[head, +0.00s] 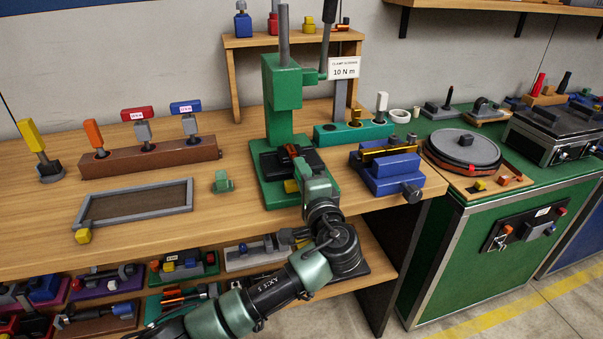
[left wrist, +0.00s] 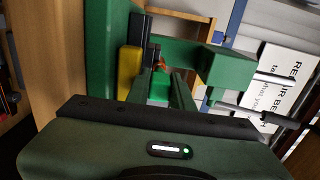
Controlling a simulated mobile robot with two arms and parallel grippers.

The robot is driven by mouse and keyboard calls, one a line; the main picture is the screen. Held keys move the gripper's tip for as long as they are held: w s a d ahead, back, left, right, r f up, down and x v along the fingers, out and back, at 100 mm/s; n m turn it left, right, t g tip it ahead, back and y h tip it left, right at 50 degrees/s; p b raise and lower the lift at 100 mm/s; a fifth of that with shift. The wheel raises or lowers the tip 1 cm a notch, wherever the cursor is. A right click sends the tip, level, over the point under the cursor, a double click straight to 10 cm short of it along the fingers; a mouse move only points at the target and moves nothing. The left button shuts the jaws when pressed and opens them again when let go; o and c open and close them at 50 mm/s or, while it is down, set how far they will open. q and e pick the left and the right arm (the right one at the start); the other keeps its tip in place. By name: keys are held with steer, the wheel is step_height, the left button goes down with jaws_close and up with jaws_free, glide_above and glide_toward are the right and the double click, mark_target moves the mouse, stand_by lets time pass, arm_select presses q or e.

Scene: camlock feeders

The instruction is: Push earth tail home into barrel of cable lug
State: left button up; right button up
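My left gripper (head: 293,155) reaches over the base of the green press (head: 283,80). In the left wrist view its fingers (left wrist: 161,75) stand a little apart, with bright green between them. A small orange-red piece (left wrist: 157,64) shows by the fingertips; whether it is held is unclear. The same spot in the head view shows an orange piece (head: 291,150) against a black block. A blue vise-like fixture (head: 391,173) stands right of the press with a brass-coloured cylinder (head: 387,151) on top. I cannot tell which piece is the earth tail or the cable lug. My right gripper is out of view.
A brown rack (head: 150,157) with upright tools and a grey-framed tray (head: 133,203) are on the left. A teal block (head: 345,133) stands behind the blue fixture. A small green part (head: 222,182) lies left of the press. The shelf below is crowded.

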arm_select(q)
steer(key=o, duration=0.4)
steer(key=shift+f, duration=0.15)
